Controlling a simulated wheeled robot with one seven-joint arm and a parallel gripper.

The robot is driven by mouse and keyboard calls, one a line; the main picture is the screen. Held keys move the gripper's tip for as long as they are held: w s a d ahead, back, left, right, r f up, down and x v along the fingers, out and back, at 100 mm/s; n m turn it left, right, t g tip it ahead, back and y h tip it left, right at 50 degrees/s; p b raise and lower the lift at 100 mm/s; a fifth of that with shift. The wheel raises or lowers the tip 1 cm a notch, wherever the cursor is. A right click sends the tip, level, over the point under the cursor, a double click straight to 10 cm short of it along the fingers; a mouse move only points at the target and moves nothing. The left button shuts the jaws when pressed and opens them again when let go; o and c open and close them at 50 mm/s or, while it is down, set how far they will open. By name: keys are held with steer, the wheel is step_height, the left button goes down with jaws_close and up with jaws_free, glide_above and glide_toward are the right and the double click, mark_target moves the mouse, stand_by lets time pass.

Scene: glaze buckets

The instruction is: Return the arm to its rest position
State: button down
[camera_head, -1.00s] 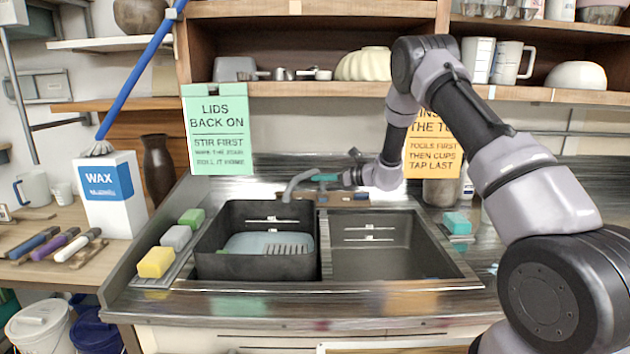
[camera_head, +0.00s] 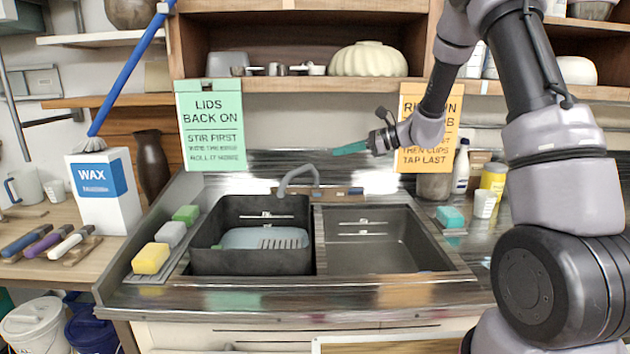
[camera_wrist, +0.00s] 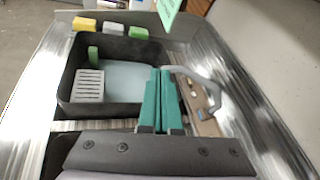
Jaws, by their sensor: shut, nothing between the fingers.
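My gripper (camera_head: 351,148) is raised behind the sink, just left of the orange sign and above the faucet's level in the head view. Its teal fingers point left in that view. In the wrist view the fingers (camera_wrist: 161,100) lie together with nothing between them. My arm comes in from the right side of the head view and is bent high, with its upper part cut off by the top edge.
Below is a double sink with a dark tub (camera_head: 215,262) in its left basin and a grey faucet (camera_head: 299,178) behind. Sponges (camera_head: 151,258) line the left side. Signs (camera_head: 212,125) hang from the shelf (camera_head: 285,88). A yellow jar (camera_head: 493,178) and cups stand at right.

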steer(key=s+d+r+n+g+h, duration=0.1)
steer(key=s+d+r+n+h, duration=0.1)
steer(key=s+r+n, duration=0.45)
steer(key=s+d+r+n+g+h, duration=0.15)
steer(key=s+r, duration=0.25)
steer(key=s, duration=0.6)
steer(key=s+d+r+n+t+h, duration=0.1)
steer(key=s+d+n+t+h, duration=0.1)
steer(key=s+d, duration=0.4)
steer(key=s+d+r+n+t+h, duration=0.2)
steer(key=s+d+h, duration=0.4)
steer(key=s, duration=0.3)
steer(key=shift+s+r+n+t, duration=0.3)
steer(key=shift+n+t, duration=0.35)
steer(key=shift+n, duration=0.55)
